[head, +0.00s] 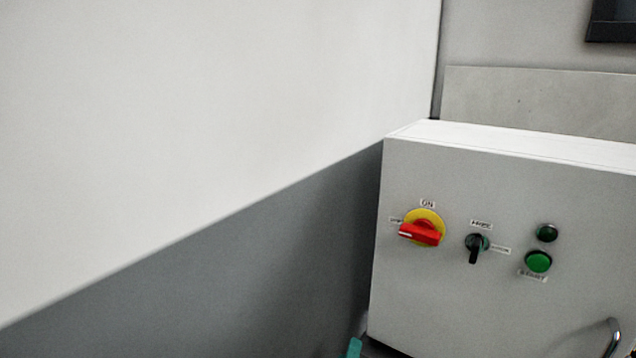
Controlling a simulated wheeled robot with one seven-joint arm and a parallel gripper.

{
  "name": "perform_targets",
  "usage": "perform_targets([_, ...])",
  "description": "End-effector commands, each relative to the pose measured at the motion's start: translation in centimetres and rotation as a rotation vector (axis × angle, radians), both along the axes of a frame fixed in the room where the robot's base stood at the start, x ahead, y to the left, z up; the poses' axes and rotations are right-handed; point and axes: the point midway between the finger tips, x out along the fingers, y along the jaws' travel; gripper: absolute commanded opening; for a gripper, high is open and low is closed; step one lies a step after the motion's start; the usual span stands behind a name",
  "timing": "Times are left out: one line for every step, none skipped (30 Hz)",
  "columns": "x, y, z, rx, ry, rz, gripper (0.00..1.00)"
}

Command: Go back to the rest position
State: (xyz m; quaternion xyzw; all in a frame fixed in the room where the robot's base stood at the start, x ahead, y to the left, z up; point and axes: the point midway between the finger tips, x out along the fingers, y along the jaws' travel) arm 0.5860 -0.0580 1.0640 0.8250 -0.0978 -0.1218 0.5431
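My gripper is not clearly in view in the head view. A light grey control box (440,300) stands at the right. Its front has a red rotary handle (422,234) on a yellow disc, lying nearly sideways, with an "ON" label above. To its right is a small black selector knob (475,247) with its lever pointing down. Further right are a dark green round lamp (546,233) and a brighter green button (538,262) above a "START" label.
A wall (200,120), white above and grey below, fills the left side. A curved metal handle (612,338) shows at the lower right. A small teal piece (354,347) shows at the bottom edge beside the box. A dark framed object (612,22) is at the top right.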

Motion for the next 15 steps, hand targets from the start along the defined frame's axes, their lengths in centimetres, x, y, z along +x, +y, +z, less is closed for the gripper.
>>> perform_targets([-0.8, 0.6, -1.9, 0.036, 0.007, 0.016, 0.36])
perform_targets([-1.2, 0.9, -2.8, 0.059, 0.005, 0.025, 0.36])
perform_targets([-1.8, 1.3, -3.9, 0.088, 0.003, 0.035, 0.36])
perform_targets([-2.2, 1.6, -4.7, 0.112, 0.0, 0.044, 0.36])
perform_targets([-2.7, 1.9, -5.5, 0.135, -0.002, 0.052, 0.36])
perform_targets([-3.4, 2.3, -6.5, 0.166, -0.004, 0.062, 0.36])
perform_targets([-4.0, 2.6, -7.3, 0.189, -0.005, 0.07, 0.36])
perform_targets([-4.5, 2.8, -8.1, 0.215, -0.007, 0.077, 0.36])
perform_targets([-5.3, 3.2, -9.0, 0.246, -0.009, 0.084, 0.36])
perform_targets([-6.0, 3.4, -9.7, 0.27, -0.009, 0.089, 0.36])
perform_targets([-6.6, 3.7, -10.4, 0.296, -0.009, 0.096, 0.36])
perform_targets([-7.5, 4.0, -11.3, 0.328, -0.012, 0.103, 0.36])
perform_targets([-8.2, 4.3, -12.0, 0.353, -0.012, 0.107, 0.36])
perform_targets([-8.9, 4.5, -12.6, 0.378, -0.012, 0.112, 0.36])
perform_targets([-9.8, 4.8, -13.4, 0.412, -0.013, 0.117, 0.36])
